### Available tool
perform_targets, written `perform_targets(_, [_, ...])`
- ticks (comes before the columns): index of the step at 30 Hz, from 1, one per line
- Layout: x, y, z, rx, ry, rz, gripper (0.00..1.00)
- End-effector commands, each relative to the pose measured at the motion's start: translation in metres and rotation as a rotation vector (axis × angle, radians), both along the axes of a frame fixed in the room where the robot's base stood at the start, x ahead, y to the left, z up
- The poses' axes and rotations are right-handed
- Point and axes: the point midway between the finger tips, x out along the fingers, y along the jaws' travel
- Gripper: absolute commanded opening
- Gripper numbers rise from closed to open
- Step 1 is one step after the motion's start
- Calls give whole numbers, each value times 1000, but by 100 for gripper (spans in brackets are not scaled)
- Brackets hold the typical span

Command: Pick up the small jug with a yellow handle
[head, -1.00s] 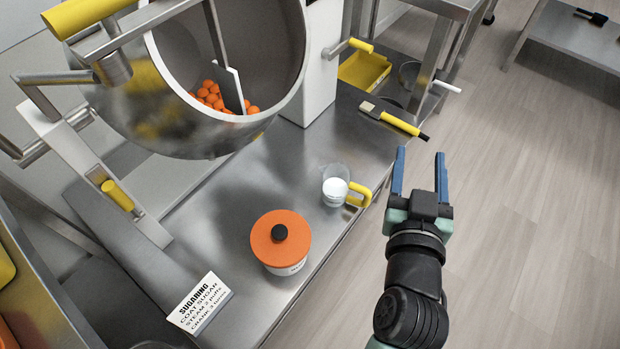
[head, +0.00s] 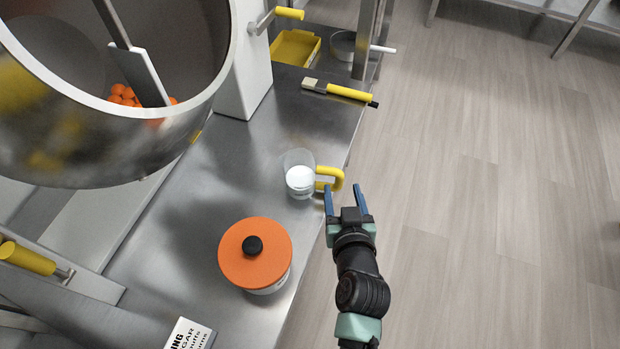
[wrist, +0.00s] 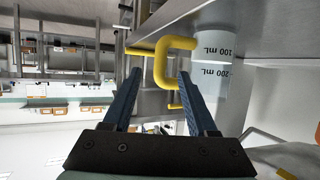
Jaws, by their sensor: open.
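The small clear jug (head: 299,172) with white contents stands upright on the steel counter near its right edge. Its yellow handle (head: 336,178) points right, past the counter edge. My gripper (head: 343,187) is open and empty, just right of and below the handle in the head view. In the wrist view the jug (wrist: 212,72) shows volume marks. There its yellow handle (wrist: 161,62) appears ahead of and between the blue fingers (wrist: 156,75). I cannot tell whether the handle is inside the jaws or just beyond the tips.
A white tub with an orange lid (head: 272,250) stands near the jug on the counter (head: 225,190). A yellow-handled brush (head: 345,92) and a yellow tray (head: 296,46) lie farther back. A large steel drum (head: 100,150) with orange pieces hangs at the left. The floor at right is clear.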

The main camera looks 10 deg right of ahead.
Motion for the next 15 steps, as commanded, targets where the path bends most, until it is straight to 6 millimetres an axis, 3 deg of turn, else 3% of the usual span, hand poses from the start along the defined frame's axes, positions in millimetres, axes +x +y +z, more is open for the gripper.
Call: perform_targets(15, [49, -11, -18, -2, -2, -1, 58])
